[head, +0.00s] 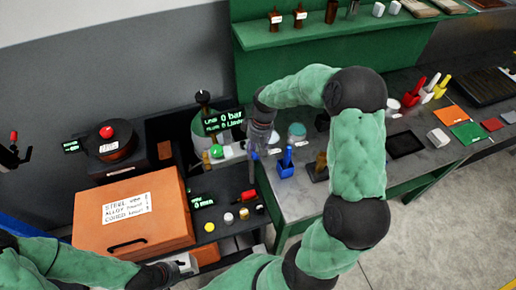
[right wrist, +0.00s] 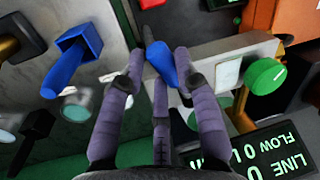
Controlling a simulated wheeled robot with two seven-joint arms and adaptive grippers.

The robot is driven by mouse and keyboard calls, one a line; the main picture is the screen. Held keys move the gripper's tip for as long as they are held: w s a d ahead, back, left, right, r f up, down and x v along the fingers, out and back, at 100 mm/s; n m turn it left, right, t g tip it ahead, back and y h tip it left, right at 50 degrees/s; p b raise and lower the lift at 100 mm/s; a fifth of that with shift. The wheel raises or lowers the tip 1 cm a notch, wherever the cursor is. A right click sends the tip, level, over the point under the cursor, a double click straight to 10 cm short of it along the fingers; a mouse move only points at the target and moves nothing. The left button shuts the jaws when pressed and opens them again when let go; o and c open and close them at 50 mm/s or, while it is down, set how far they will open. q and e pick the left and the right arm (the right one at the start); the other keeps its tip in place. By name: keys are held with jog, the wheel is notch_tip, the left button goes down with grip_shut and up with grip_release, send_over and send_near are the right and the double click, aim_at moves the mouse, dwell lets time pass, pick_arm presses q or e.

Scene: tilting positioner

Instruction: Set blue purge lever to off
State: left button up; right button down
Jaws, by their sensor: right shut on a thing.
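A blue lever (right wrist: 160,64) shows between the fingers of my right gripper (right wrist: 156,84) in the right wrist view. The fingers are closed around it, hiding part of it. It sits at the end of a pale grey block that also carries a green knob (right wrist: 266,76). In the head view my right gripper (head: 257,143) reaches down at the left end of the green-fronted bench, and the lever is mostly hidden there. My left gripper (head: 158,275) is low at the left, by the orange box's front; its fingers are too small and dark to read.
A second blue handle (head: 285,162) stands close to the right of my right gripper. Displays reading LINE and FLOW (head: 222,121) are beside the green knob. An orange lidded box (head: 130,215) fills the lower left. A dark pad (head: 405,144) and several coloured items lie rightward.

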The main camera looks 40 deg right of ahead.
jog(key=shift+a+m+t+b, duration=0.2)
jog(key=shift+a+m, duration=0.35)
jog(key=shift+m, duration=0.45)
jog(key=shift+a+m+t+b, duration=0.1)
jog(key=shift+a+m+b, duration=0.1)
jog(key=shift+a+m, duration=0.6)
jog(key=shift+d+m, duration=0.2)
jog(key=shift+m, duration=0.1)
jog(key=c, duration=0.9)
grip_release()
notch_tip(320, 180, up, 12)
jog(key=d, duration=0.2)
jog(key=shift+s, duration=0.35)
jog(key=shift+d+f, duration=0.1)
jog(key=shift+f, duration=0.05)
